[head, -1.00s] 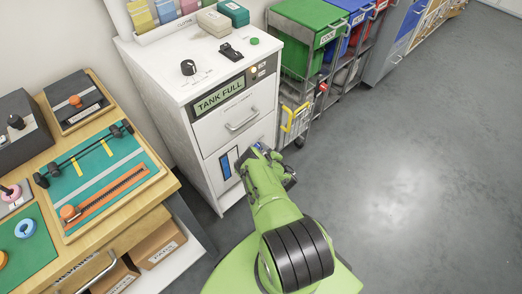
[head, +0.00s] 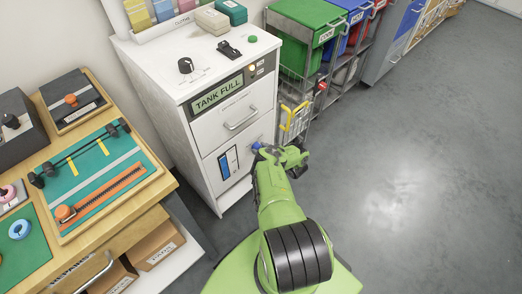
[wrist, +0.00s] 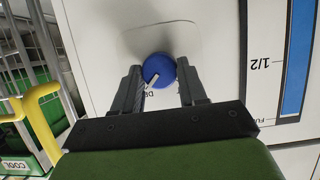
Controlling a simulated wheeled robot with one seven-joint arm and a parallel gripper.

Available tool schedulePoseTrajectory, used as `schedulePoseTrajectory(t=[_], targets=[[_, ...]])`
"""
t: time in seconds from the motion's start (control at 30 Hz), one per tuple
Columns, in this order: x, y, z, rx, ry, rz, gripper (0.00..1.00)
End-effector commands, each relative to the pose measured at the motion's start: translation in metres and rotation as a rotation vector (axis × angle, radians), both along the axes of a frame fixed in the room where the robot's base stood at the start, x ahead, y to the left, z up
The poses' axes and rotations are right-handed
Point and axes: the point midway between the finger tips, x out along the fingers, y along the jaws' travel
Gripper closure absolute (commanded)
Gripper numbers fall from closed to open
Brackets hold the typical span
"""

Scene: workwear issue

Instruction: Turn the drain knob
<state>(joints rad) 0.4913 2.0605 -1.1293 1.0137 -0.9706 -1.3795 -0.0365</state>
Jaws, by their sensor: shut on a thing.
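The drain knob (wrist: 158,69) is round and blue with a white pointer mark, on the white cabinet's lower front. In the wrist view its pointer slants to the lower left, towards partly hidden lettering. My gripper (wrist: 159,76) has one finger on each side of the knob and is shut on it. In the head view, the knob (head: 257,146) shows as a small blue spot at the tip of my gripper (head: 260,149). The cabinet's display (head: 217,95) reads TANK FULL. A blue level gauge (wrist: 296,60) is beside the knob, with marks including 1/2.
A drawer handle (head: 241,119) sits above the knob. A yellow handle (wrist: 38,104) on a wire cart stands close beside the gripper. A wooden workbench (head: 150,204) is at the left. The grey floor at the right is clear.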

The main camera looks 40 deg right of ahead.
Motion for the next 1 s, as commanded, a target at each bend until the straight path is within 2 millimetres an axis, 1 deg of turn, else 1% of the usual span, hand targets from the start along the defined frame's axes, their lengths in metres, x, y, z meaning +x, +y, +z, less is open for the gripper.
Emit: schedulePoseTrajectory(t=[0.57, 0.6, 0.73, 1.0], targets=[[0.0007, -0.0001, 0.0006, 0.031, -0.001, 0.0, 0.89], [0.0007, -0.0001, 0.0006, 0.032, -0.001, 0.0, 0.54], [0.0006, -0.0002, 0.0005, 0.031, 0.0, 0.0, 0.34], [0.0001, -0.0004, 0.0004, 0.03, 0.0, -0.001, 0.33]])
